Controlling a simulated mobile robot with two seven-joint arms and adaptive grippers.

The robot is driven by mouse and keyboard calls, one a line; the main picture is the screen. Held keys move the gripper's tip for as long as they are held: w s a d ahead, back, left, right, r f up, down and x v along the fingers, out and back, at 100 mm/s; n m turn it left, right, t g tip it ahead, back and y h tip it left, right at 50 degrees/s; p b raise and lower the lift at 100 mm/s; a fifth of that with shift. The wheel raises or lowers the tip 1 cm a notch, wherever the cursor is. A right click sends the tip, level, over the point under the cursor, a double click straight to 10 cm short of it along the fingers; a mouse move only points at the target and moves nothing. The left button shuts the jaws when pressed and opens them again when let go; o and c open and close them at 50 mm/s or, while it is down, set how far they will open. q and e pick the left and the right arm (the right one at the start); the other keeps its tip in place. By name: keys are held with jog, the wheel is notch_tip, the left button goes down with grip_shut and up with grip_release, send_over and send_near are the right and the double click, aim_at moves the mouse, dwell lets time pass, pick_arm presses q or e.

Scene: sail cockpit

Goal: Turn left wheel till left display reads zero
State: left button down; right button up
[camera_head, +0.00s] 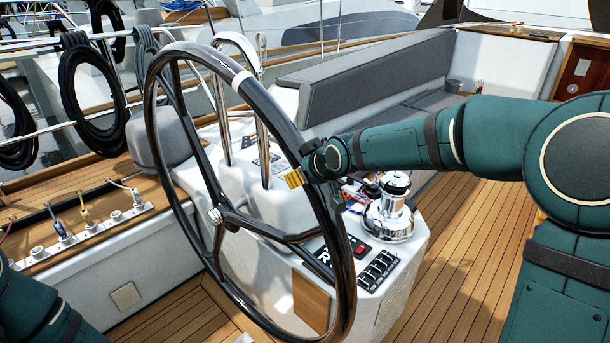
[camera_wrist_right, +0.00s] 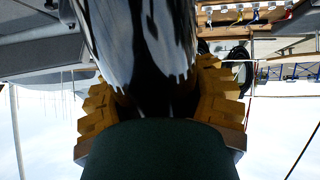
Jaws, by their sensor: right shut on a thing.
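The black steering wheel (camera_head: 345,285) stands upright at a slant in the middle of the head view. My right gripper (camera_head: 297,178) is at the right side of the rim. In the right wrist view its yellow fingers (camera_wrist_right: 155,80) are on both sides of the glossy black rim (camera_wrist_right: 140,40), shut on it. My left gripper is out of view.
A chrome winch (camera_head: 391,210) stands on the white console right of the wheel, close under my right arm. A switch panel (camera_head: 378,270) lies beside the display. A grey-cushioned bench (camera_head: 365,75) is behind. Open teak deck (camera_head: 465,265) lies at right.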

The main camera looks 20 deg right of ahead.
jog(key=shift+r, duration=0.1)
jog(key=o, duration=1.4)
jog(key=shift+o, duration=0.2)
jog(key=v, duration=1.2)
